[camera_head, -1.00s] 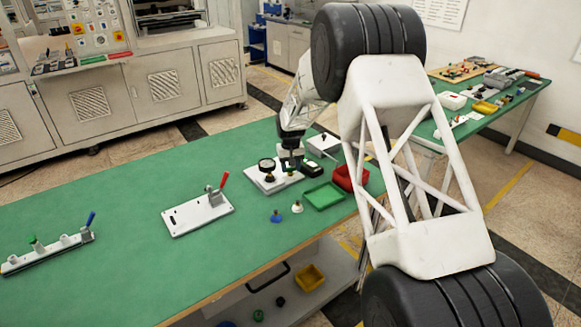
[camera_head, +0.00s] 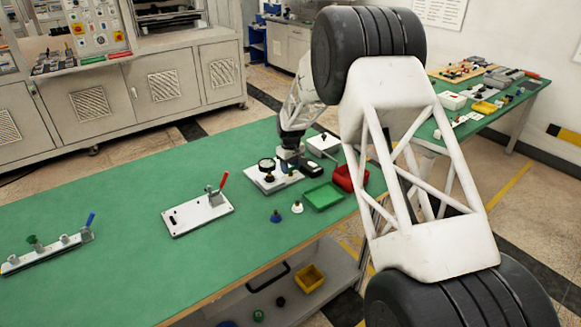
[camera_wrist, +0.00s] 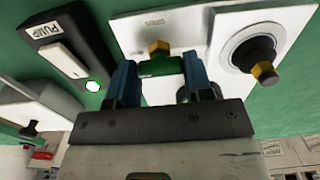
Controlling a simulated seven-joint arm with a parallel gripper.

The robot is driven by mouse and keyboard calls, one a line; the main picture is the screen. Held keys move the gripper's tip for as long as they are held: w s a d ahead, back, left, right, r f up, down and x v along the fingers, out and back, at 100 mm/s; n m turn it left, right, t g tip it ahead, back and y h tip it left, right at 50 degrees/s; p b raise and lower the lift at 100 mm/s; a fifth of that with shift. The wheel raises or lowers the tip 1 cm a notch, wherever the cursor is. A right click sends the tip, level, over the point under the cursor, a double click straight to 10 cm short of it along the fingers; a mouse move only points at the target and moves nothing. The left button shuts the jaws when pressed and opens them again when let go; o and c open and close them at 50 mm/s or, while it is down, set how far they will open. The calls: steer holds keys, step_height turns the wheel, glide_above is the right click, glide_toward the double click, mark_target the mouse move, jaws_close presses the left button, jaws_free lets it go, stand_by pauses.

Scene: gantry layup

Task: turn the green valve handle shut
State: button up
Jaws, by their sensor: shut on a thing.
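The green valve handle (camera_wrist: 160,67) shows in the wrist view as a short bar below a brass hex fitting (camera_wrist: 158,47) on a white plate (camera_wrist: 186,22). An "OPEN" label is printed on the plate above the fitting. My gripper (camera_wrist: 161,72) has its two blue fingers at the left and right ends of the handle, shut on it. In the head view my gripper (camera_head: 289,163) is low over the white plate (camera_head: 262,184), beside the round gauge (camera_head: 267,164). The handle is hidden there.
A green tray (camera_head: 323,196) and red bin (camera_head: 349,178) stand to the right. The table left of the plate has free room.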

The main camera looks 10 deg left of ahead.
mark_target(291, 167)
steer(key=shift+r, duration=0.1)
steer(key=o, duration=0.9)
steer(key=shift+r, duration=3.85)
